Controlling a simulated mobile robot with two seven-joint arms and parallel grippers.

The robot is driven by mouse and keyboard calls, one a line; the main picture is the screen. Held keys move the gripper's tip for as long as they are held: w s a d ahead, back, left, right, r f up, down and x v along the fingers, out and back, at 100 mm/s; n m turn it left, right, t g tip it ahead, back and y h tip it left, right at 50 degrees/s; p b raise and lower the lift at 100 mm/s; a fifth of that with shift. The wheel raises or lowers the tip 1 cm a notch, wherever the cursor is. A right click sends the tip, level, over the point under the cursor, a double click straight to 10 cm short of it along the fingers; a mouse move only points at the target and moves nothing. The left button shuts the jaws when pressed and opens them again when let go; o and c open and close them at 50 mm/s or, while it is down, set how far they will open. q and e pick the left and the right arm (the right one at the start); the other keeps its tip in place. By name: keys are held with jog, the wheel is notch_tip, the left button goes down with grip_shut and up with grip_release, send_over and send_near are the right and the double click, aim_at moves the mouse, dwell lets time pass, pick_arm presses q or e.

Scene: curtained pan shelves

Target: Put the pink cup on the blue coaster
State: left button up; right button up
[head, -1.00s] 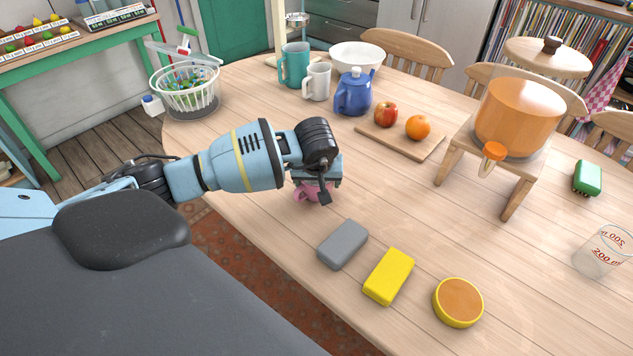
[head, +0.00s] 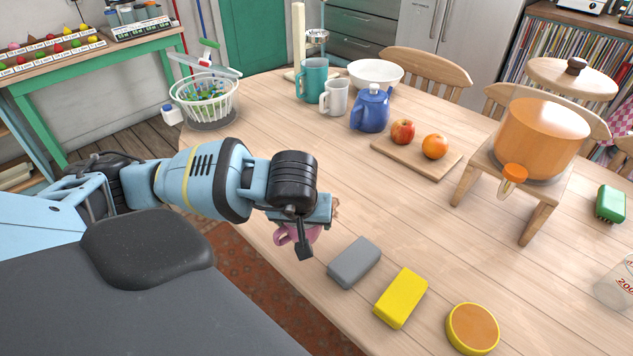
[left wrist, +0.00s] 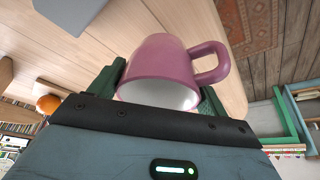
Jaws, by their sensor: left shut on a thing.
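The pink cup (head: 300,235) is held by my left gripper (head: 318,228) over the table's near edge, left of a grey block. The gripper and arm hide much of it in the head view. In the left wrist view the cup (left wrist: 165,65) sits between the two dark green fingers of the left gripper (left wrist: 161,92), its handle to the right and its pale inside partly showing. I cannot tell how high it is above the table. No blue coaster is seen in these frames. My right gripper is not in view.
The grey block (head: 354,263), a yellow block (head: 401,298) and a round yellow-rimmed piece (head: 473,328) lie along the near edge. Behind are a blue teapot (head: 371,110), a fruit board (head: 420,160) and an orange pot (head: 542,138) on a stand. The table's middle is clear.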

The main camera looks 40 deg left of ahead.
aim_at(294, 229)
pick_arm(q)
jog(key=shift+s+d+r, duration=0.1)
jog(key=shift+s+d, duration=0.1)
jog(key=shift+s, duration=0.6)
jog(key=shift+s+d+r, duration=0.1)
jog(key=shift+s+d, duration=0.05)
jog(key=shift+s, duration=0.6)
jog(key=s+d+m+p, duration=0.1)
jog(key=d+p, duration=0.1)
jog(key=s+d+m+h+p, duration=0.1)
jog(key=s+d+m+p, duration=0.1)
jog(key=s+d+f+m+p, duration=0.1)
jog(key=d, duration=0.2)
jog(key=shift+s+m+t+h+p, duration=0.15)
jog(key=shift+m+t+h+p, duration=0.15)
jog(key=shift+m+h+p, duration=0.1)
jog(key=s+d+m, duration=0.1)
jog(key=s+d+f+m+p, duration=0.1)
jog(key=d, duration=0.1)
jog(key=shift+s+h, duration=0.35)
jog(key=shift+h, duration=0.05)
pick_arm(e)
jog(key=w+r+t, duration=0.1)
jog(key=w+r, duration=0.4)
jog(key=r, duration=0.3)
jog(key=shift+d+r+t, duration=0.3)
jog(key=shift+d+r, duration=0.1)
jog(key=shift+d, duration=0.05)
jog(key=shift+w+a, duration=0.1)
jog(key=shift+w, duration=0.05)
